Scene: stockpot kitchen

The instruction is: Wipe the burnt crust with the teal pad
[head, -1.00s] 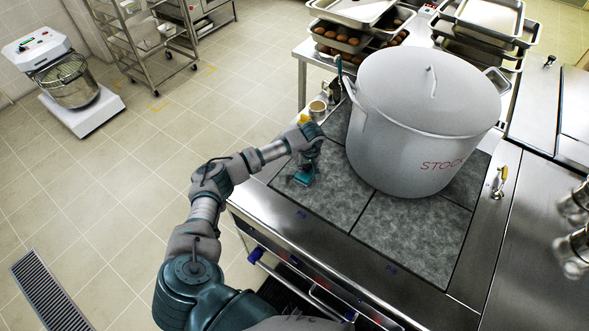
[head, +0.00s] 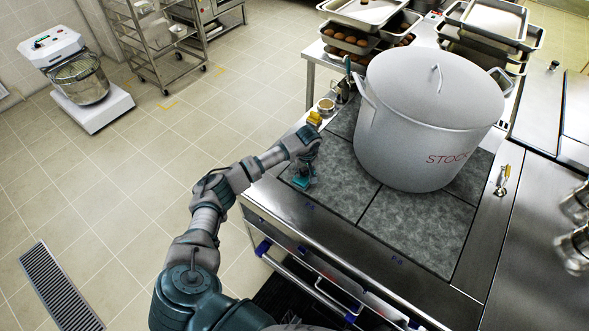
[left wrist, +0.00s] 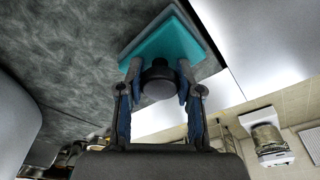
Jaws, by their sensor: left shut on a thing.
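The teal pad (head: 304,181) lies at the near left of the grey stovetop (head: 412,231) in the head view. My left gripper (head: 306,165) is above it, shut on the pad's dark round knob. In the left wrist view the fingers (left wrist: 159,82) close around the knob, and the teal pad (left wrist: 172,47) shows beyond it, against the grey plate. I cannot make out a distinct burnt crust; the plates look mottled grey. My right gripper is not in view.
A large lidded stockpot (head: 420,125) stands on the stovetop to the right of my left gripper. Small containers (head: 326,107) stand at the stove's far left corner. Trays with brown round items (head: 350,42) are behind.

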